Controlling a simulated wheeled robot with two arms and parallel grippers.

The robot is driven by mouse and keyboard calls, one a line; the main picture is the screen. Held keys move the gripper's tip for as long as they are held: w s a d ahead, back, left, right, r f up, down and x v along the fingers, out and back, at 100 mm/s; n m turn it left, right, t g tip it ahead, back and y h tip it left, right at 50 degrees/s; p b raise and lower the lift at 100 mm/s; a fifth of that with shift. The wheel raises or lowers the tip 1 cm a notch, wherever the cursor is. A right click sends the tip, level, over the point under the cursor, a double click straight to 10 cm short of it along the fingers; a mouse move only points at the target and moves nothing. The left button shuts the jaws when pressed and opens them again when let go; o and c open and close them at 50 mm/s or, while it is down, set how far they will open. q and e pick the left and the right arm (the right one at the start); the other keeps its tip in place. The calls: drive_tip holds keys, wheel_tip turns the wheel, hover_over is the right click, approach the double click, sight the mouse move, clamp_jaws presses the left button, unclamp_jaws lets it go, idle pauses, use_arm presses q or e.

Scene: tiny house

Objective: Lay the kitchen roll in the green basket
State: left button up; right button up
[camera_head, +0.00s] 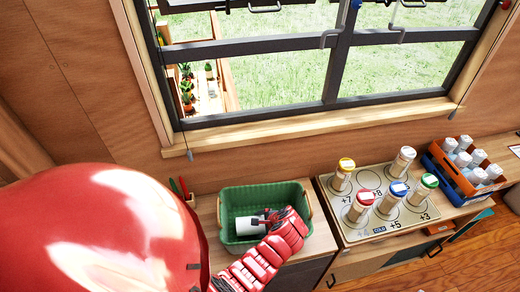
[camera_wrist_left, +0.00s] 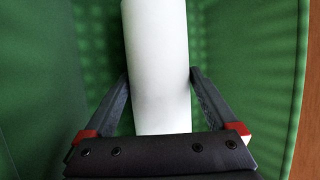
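The kitchen roll (camera_head: 249,226) is a white cylinder lying inside the green basket (camera_head: 232,197), low between its walls. In the left wrist view the roll (camera_wrist_left: 158,70) runs lengthwise between my left gripper's fingers. The green basket wall (camera_wrist_left: 245,60) surrounds it there. My left gripper (camera_head: 266,219) reaches into the basket from its right front side. In the left wrist view the left gripper (camera_wrist_left: 159,75) has a fingertip against each side of the roll. My red arm and hand hide part of the basket's front and right. My right gripper is not in view.
The basket stands on a wooden counter (camera_head: 319,238) below a window. To its right, a numbered board (camera_head: 375,226) holds several capped bottles. An orange-and-blue crate (camera_head: 443,172) of bottles stands farther right. A pot with coloured utensils (camera_head: 184,188) stands left of the basket.

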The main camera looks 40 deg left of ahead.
use_arm(q)
drive_tip(key=shift+o, duration=0.2)
drive_tip(key=shift+d+r, duration=0.15)
drive_tip(key=b+v, duration=0.3)
drive_tip(key=v, duration=0.3)
drive_tip(key=p+v, duration=0.3)
drive_tip(key=v, duration=0.8)
idle(0.5)
